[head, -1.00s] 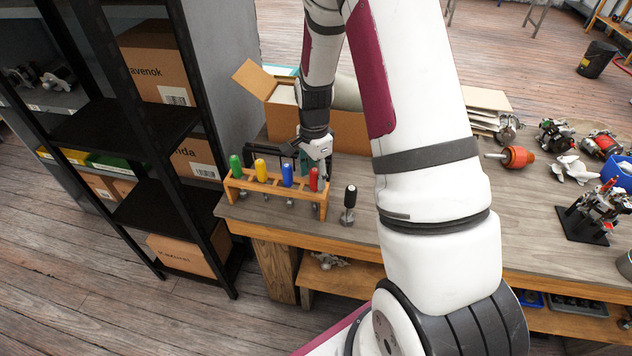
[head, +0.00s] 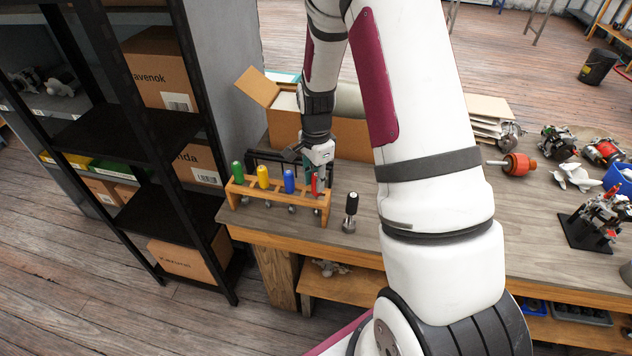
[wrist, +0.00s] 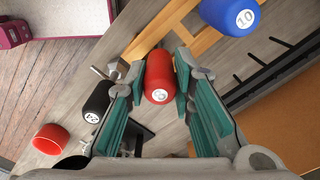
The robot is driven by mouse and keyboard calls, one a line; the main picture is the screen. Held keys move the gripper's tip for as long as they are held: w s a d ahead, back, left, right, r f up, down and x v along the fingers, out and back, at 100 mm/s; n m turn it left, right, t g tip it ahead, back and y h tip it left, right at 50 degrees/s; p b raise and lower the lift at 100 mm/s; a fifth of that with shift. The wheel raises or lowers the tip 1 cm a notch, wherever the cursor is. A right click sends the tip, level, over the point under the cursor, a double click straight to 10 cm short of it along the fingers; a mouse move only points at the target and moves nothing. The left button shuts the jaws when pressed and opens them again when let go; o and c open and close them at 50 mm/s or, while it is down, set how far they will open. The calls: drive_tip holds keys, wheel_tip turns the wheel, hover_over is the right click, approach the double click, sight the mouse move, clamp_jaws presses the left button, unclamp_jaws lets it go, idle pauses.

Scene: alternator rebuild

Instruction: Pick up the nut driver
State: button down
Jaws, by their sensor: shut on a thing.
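The red-handled nut driver (head: 314,184) stands in the right end of a wooden rack (head: 262,190). My gripper (head: 318,174) is over that end of the rack. In the wrist view, the green-padded fingers of my gripper (wrist: 160,75) are shut on the red handle (wrist: 159,82), one on each side. A numbered white label shows on the handle's end. The handle still sits at the rack and its shaft is mostly hidden. Blue (head: 290,181), yellow (head: 263,176) and green (head: 238,171) handles stand to its left.
A black-handled tool (head: 350,211) stands upright on the bench just right of the rack. An open cardboard box (head: 286,128) is behind my gripper. A dark bar rack (wrist: 268,75) is close by. Black shelving (head: 150,140) stands at left.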

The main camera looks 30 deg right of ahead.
wheel_tip(320, 180, up, 17)
drive_tip(key=b, duration=0.1)
drive_tip(key=shift+r+b, duration=0.15)
drive_tip(key=shift+b, duration=0.15)
